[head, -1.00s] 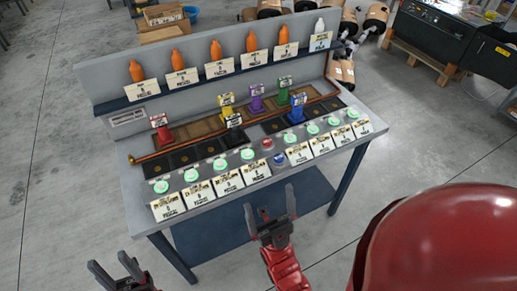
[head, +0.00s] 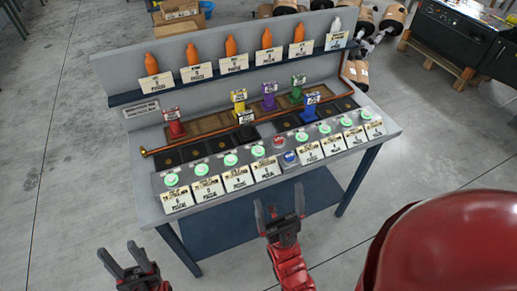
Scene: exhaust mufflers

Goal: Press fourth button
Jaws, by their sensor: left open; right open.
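A row of green buttons runs along the front of the bench panel. The fourth green button from the left (head: 257,151) is lit, with a label card below it. The first (head: 171,180), second (head: 201,169) and third (head: 231,160) green buttons are to its left. A red button (head: 278,142) and a blue button (head: 289,157) are to its right, followed by several more green buttons. My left gripper (head: 118,257) is open and empty, low in front of the bench's left end. My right gripper (head: 279,207) is open and empty, in front of the bench, below the buttons in the picture.
The grey bench (head: 145,205) has a lower blue shelf (head: 240,224). Colored valves, such as a red one (head: 174,122) and a blue one (head: 308,108), stand behind the buttons. Orange bottles (head: 151,63) line the upper shelf. The floor around the bench's front is clear.

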